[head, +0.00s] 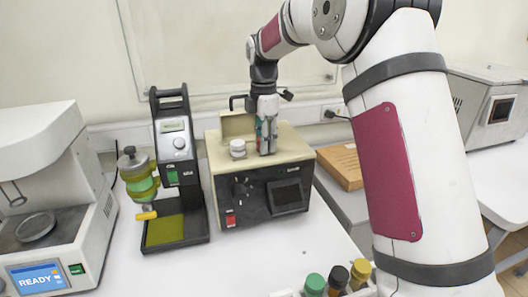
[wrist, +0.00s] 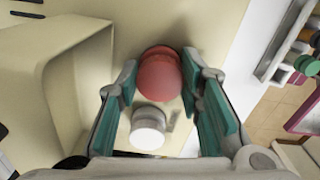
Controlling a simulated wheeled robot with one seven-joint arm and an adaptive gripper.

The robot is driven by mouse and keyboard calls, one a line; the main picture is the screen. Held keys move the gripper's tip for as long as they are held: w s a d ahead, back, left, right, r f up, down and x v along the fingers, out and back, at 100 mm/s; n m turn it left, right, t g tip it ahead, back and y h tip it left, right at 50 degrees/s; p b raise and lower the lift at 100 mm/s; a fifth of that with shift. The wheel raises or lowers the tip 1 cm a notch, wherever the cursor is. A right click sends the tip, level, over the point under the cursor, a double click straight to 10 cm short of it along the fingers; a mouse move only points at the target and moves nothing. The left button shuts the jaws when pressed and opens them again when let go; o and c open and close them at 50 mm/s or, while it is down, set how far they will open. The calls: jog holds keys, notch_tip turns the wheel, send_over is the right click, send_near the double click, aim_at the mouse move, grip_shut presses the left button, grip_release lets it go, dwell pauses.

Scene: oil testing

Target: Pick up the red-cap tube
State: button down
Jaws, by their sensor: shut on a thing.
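The red-cap tube (wrist: 158,75) shows in the wrist view as a round red cap between my fingers; its body below the cap is hidden. My gripper (wrist: 160,85) is shut on it, with teal pads on both sides. In the head view my gripper (head: 267,147) points down over the top of the beige instrument (head: 290,150). The red cap cannot be made out clearly there. Whether the tube still sits in the instrument I cannot tell.
A white cap (head: 238,148) sits on the instrument's top, left of my gripper. A black stand with a green vessel (head: 138,178) is to the left, and a white machine (head: 50,190) farther left. Several capped tubes (head: 338,280) stand at the front. A wooden box (head: 342,165) lies right.

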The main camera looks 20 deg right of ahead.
jog(key=shift+r, duration=0.15)
notch_tip(320, 180, up, 18)
jog(key=b, duration=0.3)
dwell(0.4)
jog(key=shift+f, duration=0.25)
